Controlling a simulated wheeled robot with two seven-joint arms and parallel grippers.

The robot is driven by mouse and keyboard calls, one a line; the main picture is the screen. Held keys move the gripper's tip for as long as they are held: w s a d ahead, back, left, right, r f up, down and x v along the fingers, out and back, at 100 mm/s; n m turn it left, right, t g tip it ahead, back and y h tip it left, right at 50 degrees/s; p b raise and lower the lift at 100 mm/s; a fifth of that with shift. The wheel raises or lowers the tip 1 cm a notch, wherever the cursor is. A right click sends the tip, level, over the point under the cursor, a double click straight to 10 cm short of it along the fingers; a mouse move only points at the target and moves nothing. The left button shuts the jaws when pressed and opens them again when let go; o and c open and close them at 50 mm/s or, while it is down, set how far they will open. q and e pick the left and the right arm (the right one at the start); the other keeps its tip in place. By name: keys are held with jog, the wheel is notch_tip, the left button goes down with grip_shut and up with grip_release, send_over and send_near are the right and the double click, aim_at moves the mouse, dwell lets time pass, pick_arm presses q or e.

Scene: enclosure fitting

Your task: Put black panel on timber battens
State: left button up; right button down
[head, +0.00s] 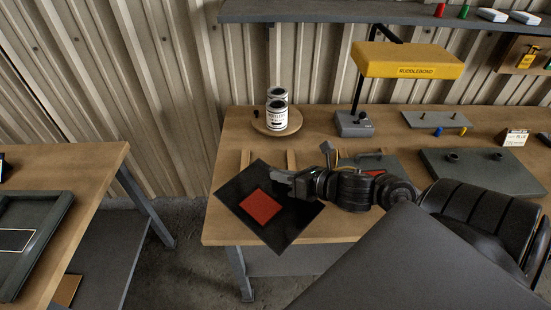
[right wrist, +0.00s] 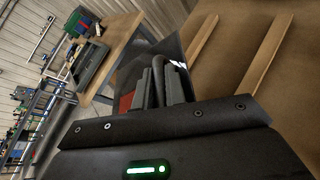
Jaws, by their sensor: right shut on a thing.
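The black panel (head: 275,232), with a red square on its face, is at the left end of the workbench in the head view. It is tilted, and its lower corner reaches past the bench's front edge. My right gripper (head: 282,180) is shut on the panel's handle, which shows as a dark bar between the fingers in the right wrist view (right wrist: 168,82). Timber battens (head: 291,160) lie on the bench just behind the panel; two also show in the right wrist view (right wrist: 272,50). The panel covers part of them. I cannot tell whether the panel touches them. My left gripper is not in view.
White tins stand on a round wooden board (head: 293,123) behind the battens. A yellow lamp (head: 408,60) stands at the back. A grey-green plate (head: 480,172) lies to the right. A second bench (head: 90,165) stands left, across a gap.

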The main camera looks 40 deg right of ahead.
jog(key=w+d+f+b, duration=0.7)
jog(key=w+f+b, duration=0.1)
jog(key=w+b, duration=0.1)
jog(key=shift+w+d+f, duration=0.25)
jog(key=shift+w+f, duration=0.15)
jog(key=shift+w+d+f, duration=0.1)
jog(key=shift+f, duration=1.65)
jog(key=c, duration=1.6)
grip_release()
jog(key=shift+f, duration=0.1)
jog(key=shift+o, duration=0.7)
jog(key=b+v, duration=0.1)
jog(key=v, duration=1.1)
